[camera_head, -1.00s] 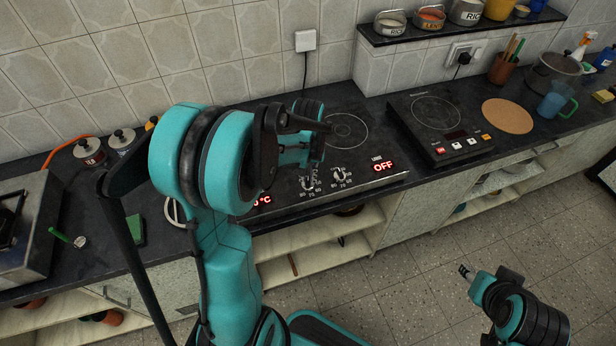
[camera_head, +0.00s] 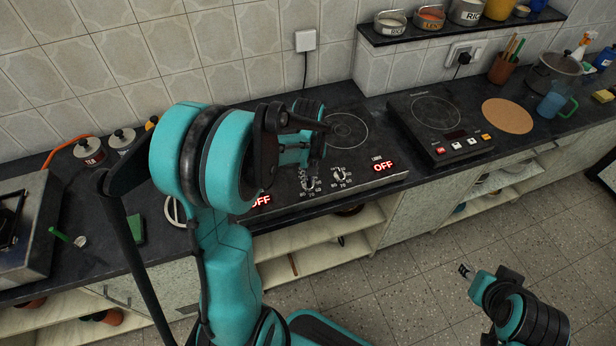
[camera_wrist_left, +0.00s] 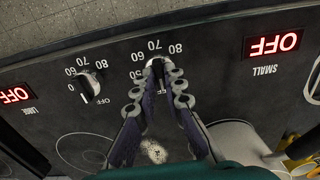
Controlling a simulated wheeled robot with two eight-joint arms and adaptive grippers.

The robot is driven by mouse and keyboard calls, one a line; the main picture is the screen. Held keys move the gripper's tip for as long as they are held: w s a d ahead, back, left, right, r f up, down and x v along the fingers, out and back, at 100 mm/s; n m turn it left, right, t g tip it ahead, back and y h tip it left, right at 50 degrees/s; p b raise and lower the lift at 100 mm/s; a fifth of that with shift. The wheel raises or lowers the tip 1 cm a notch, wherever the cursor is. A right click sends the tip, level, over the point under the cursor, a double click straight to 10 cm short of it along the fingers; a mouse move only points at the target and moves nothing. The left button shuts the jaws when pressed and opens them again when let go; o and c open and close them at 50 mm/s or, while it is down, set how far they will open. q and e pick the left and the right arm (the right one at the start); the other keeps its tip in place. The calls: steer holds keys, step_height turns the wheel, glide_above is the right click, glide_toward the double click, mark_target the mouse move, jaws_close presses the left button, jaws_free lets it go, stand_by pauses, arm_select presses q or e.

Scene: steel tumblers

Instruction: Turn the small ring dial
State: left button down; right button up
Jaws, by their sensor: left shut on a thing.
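The small ring dial (camera_head: 309,184) is on the front of the black two-ring cooktop, with numbers printed around it. In the left wrist view the dial (camera_wrist_left: 157,66) is between my left fingertips (camera_wrist_left: 158,78), which are shut on it. The small ring's display (camera_wrist_left: 271,45) reads OFF in red; it also reads OFF in the head view (camera_head: 261,201). In the head view my left gripper (camera_head: 309,163) reaches down over the cooktop, and my arm hides part of the panel. My right gripper (camera_head: 465,271) hangs over the floor, away from the counter; its fingers are too small to judge.
The large ring dial (camera_wrist_left: 90,86) sits beside the small one, and the large display (camera_wrist_left: 15,94) reads OFF. A second cooktop (camera_head: 437,120) stands to the right. A gas stove (camera_head: 25,225) is at the left. Floor to the right is clear.

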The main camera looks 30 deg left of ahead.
arm_select(q)
steer(key=c, duration=1.6)
jaws_free()
steer(key=shift+r, duration=0.1)
step_height(320, 180, up, 12)
